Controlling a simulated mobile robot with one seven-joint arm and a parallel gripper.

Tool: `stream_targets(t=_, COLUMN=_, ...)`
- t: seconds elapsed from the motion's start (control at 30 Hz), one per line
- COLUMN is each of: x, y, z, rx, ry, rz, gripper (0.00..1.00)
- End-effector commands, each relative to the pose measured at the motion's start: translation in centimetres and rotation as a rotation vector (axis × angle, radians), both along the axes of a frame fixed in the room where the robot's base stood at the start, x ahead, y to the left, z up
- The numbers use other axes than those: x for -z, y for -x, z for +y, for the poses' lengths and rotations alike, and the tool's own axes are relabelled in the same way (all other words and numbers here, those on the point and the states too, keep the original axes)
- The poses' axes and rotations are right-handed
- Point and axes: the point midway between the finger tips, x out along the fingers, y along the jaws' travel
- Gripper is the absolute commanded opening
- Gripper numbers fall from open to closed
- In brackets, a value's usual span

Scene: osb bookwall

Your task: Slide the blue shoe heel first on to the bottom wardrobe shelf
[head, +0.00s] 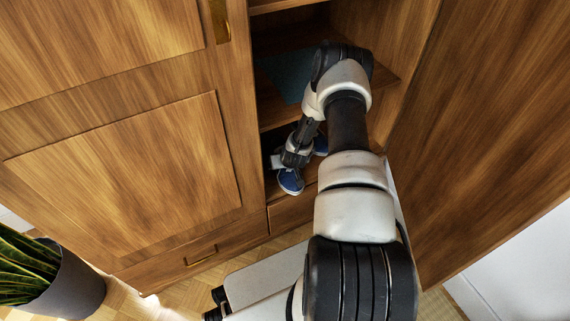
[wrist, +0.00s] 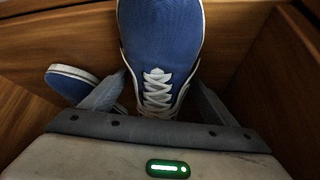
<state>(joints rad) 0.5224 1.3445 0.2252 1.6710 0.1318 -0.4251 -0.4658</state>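A blue shoe (head: 290,181) with a white sole and white laces is at the front of the bottom wardrobe shelf (head: 308,187), its toe facing out. In the wrist view the same shoe (wrist: 160,35) fills the upper middle, its far end cut off. My gripper (wrist: 158,85) has a finger on each side of the shoe near the laces, and both appear to touch it. In the head view my gripper (head: 294,160) reaches down into the compartment. The heel is hidden by the gripper.
A second blue shoe (head: 320,145) is close by on the same shelf; it also shows in the wrist view (wrist: 72,82). A shelf (head: 280,112) is above. The open door (head: 490,130) is at right, a closed door (head: 130,175) at left, and a potted plant (head: 70,285) lower left.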

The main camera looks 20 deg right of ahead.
Motion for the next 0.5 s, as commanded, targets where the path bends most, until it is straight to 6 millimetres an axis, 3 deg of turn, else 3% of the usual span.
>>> stream_targets(t=0.3, x=-0.1, y=0.2, z=0.1, rx=-0.001, ry=-0.001, rz=0.003, gripper=0.82)
stream_targets(t=0.5, x=-2.5, y=1.4, z=0.3, rx=-0.001, ry=0.000, rz=0.001, gripper=0.82)
